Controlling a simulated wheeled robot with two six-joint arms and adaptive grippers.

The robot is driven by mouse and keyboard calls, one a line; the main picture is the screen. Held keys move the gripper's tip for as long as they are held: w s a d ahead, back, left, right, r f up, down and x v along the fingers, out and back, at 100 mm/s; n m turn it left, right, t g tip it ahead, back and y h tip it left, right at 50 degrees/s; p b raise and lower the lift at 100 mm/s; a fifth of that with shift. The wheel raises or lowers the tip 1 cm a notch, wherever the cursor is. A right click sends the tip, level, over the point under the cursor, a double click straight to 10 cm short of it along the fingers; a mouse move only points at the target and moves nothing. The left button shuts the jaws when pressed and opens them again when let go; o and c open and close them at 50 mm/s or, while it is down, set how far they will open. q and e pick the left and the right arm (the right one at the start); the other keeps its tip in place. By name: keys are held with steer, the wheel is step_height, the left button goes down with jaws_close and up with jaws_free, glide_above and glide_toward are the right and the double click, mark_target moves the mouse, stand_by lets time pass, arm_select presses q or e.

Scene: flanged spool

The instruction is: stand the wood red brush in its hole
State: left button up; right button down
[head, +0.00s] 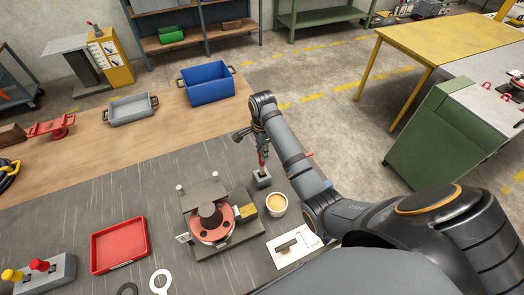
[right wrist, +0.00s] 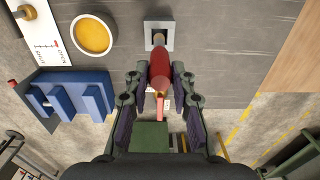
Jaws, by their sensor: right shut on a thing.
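The brush has a red handle and a wood-coloured end. It is upright in the head view (head: 262,160) and also shows in the right wrist view (right wrist: 160,68). My right gripper (head: 256,138) is shut on it, with the fingers on both sides of the red handle. A small grey block (head: 263,180) with a dark square hole stands directly below; it also shows in the right wrist view (right wrist: 159,29). The brush's lower end overlaps the hole, and I cannot tell how deep it sits. My left gripper is not in view.
A cup of yellowish stuff (head: 277,204) stands close to the block. The flanged spool fixture (head: 211,222) is left of it, a white card (head: 281,258) in front. A red tray (head: 119,262) lies farther left. The mat behind the spool is clear.

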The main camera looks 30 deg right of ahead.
steer(key=shift+f, duration=0.6)
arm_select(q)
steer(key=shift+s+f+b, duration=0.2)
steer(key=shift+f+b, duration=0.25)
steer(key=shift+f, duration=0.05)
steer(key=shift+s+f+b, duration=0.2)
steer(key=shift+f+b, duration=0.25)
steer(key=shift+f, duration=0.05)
arm_select(e)
steer(key=shift+f, duration=2.3)
steer(key=c, duration=1)
jaws_free()
steer(key=shift+c, duration=0.2)
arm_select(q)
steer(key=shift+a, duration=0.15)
arm_select(e)
step_height(320, 180, up, 8)
steer(key=shift+f, duration=0.25)
